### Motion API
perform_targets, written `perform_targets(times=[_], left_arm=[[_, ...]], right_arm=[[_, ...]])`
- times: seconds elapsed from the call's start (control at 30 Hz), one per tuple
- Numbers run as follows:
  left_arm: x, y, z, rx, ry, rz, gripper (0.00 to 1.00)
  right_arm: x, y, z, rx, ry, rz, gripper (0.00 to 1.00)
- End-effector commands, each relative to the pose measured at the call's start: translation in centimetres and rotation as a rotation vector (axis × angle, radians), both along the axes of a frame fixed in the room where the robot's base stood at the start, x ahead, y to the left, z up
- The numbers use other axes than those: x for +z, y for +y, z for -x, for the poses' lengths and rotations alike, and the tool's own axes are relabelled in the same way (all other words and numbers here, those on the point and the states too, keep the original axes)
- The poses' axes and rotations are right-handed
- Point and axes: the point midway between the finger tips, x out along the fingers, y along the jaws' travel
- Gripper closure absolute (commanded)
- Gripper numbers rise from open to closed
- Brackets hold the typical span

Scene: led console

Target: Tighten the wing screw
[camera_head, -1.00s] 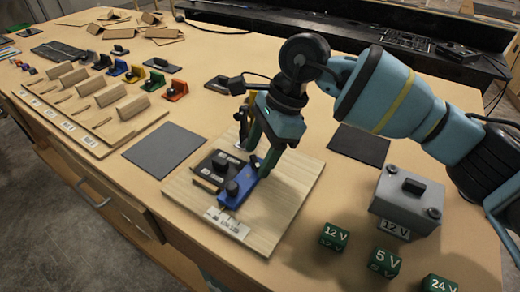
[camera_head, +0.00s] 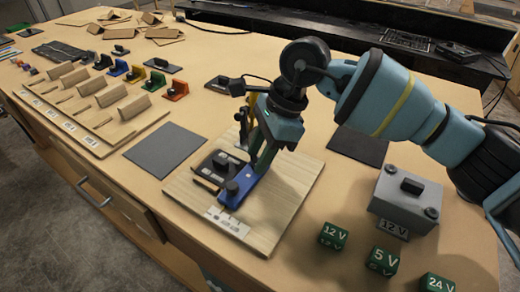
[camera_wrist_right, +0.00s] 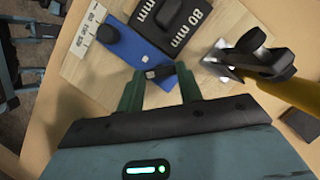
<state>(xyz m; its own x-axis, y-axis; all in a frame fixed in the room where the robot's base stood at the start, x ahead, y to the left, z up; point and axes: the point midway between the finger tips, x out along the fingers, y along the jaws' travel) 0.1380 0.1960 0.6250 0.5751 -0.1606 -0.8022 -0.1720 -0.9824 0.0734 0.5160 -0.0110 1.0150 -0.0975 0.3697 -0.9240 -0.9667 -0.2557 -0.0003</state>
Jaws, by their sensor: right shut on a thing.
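The wing screw (camera_wrist_right: 160,72) is a small black winged piece at the end of the blue plate (camera_wrist_right: 140,50), between my right fingertips in the wrist view. My right gripper (camera_wrist_right: 160,76) is shut on it from above, with a green finger on each side. In the head view my right gripper (camera_head: 260,168) points down at the far end of the blue plate (camera_head: 236,200), and its fingers hide the screw. A round black knob (camera_wrist_right: 107,33) stands on the plate's other end. A dark block marked 80 mm (camera_wrist_right: 180,30) lies beside the plate. My left gripper is not in view.
The wooden board (camera_head: 283,205) carries the fixture, a scale strip (camera_head: 228,222) and a yellow clamp with a black handle (camera_wrist_right: 250,55) close to the gripper. A grey box (camera_head: 407,200) and green voltage cubes (camera_head: 334,236) stand to the right. A grey mat (camera_head: 165,150) lies left.

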Motion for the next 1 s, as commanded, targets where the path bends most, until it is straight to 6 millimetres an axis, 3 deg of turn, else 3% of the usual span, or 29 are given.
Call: perform_targets(times=[0.47, 1.0], left_arm=[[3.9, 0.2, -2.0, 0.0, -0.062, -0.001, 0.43], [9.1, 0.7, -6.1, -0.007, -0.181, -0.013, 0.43]], right_arm=[[0.8, 0.0, 0.4, -0.379, -0.007, -0.003, 0.87], [0.8, 0.1, 0.7, -0.773, -0.01, -0.006, 0.87]])
